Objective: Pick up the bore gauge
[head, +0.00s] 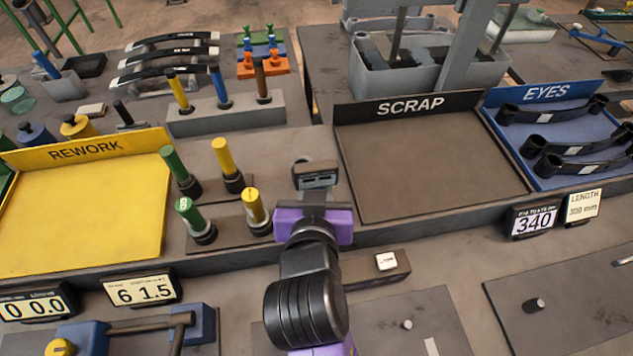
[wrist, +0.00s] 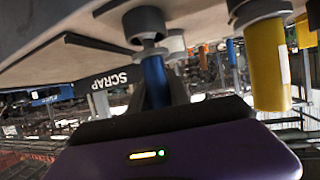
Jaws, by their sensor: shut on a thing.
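My gripper (head: 315,178), on a purple wrist, is in the middle of the head view, right of the green and yellow handled gauges and in front of the SCRAP tray. In the wrist view its dark jaw edge meets a blue-handled bore gauge (wrist: 155,82) with a grey collar at its end. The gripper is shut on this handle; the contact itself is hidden. I cannot make the held gauge out in the head view. A yellow-handled gauge (wrist: 268,65) is close on the right in the wrist view and stands apart from the jaws.
Green (head: 174,163) and yellow (head: 226,158) handled gauges stand left of my gripper. The yellow REWORK tray (head: 85,215) and brown SCRAP tray (head: 425,170) are empty. Black curved parts lie in the blue EYES tray (head: 513,150). A rack (head: 225,118) with more handled gauges is behind.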

